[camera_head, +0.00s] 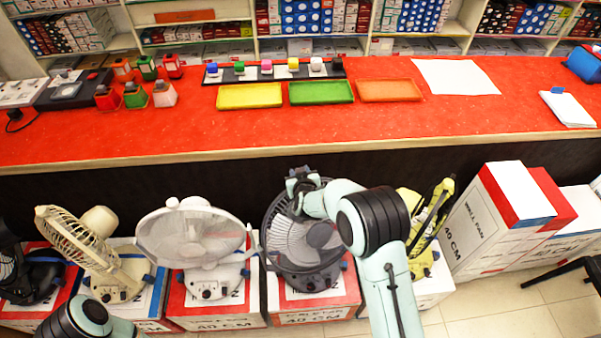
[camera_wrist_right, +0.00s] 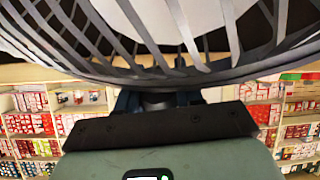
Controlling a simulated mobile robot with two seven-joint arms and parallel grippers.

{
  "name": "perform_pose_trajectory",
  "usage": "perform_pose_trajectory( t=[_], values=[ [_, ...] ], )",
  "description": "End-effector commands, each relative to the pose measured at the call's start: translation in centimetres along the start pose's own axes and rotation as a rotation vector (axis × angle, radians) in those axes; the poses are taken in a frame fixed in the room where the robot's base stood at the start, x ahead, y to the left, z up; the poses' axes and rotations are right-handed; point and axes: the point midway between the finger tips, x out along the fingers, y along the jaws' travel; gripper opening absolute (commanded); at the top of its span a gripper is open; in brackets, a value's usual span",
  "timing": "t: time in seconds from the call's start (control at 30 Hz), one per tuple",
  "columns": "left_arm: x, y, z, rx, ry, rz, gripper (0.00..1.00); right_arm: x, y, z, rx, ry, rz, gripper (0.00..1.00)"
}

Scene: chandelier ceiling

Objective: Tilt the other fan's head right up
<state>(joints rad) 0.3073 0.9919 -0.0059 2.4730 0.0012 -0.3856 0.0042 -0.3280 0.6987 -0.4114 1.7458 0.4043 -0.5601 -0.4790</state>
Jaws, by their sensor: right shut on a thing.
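The dark grey fan (camera_head: 281,230) stands on a box below the counter, its round guard facing the head camera and the arm partly covering it. My right gripper (camera_head: 303,183) is at the top rim of that guard and shut on it. In the right wrist view the fan's ribbed guard (camera_wrist_right: 250,55) fills the top, right against the gripper (camera_wrist_right: 157,98); the fingertips are mostly hidden. A white fan (camera_head: 190,238) stands to its left, its guard also facing the head camera. A cream fan (camera_head: 80,245) further left faces left. Only part of my left arm shows, bottom left.
A black fan (camera_head: 30,278) is at the far left and a yellow one (camera_head: 430,215) is right of my right arm. White and red boxes (camera_head: 500,220) stand further right. The red counter (camera_head: 300,125) runs behind, with trays and small items.

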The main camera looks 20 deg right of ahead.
Motion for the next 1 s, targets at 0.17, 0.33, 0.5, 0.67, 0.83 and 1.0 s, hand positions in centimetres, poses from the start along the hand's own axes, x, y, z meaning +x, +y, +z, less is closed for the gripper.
perform_pose_trajectory(
  t=[0.17,0.33,0.5,0.67,0.83,1.0],
  values=[
    [0.0,0.0,0.0,0.000,0.000,0.000,0.43,0.0,0.0,-0.2,-0.001,0.005,0.001,0.58],
    [0.0,0.0,0.0,0.000,0.000,0.000,0.43,-0.1,-0.2,-0.2,-0.001,0.005,-0.004,0.61],
    [0.0,0.0,0.0,0.000,0.000,0.000,0.43,-0.1,-0.5,-0.1,-0.002,0.004,-0.007,0.61],
    [0.0,0.0,0.0,0.000,0.000,0.000,0.43,-0.1,-0.6,-0.1,-0.002,0.004,-0.010,0.61],
    [0.0,0.0,0.0,0.000,0.000,0.000,0.43,-1.4,-0.6,-0.2,-0.001,0.004,-0.012,0.61],
    [0.0,0.0,0.0,0.000,0.000,0.000,0.43,-4.8,-0.5,-0.2,0.001,0.001,-0.012,0.61]
  ],
)
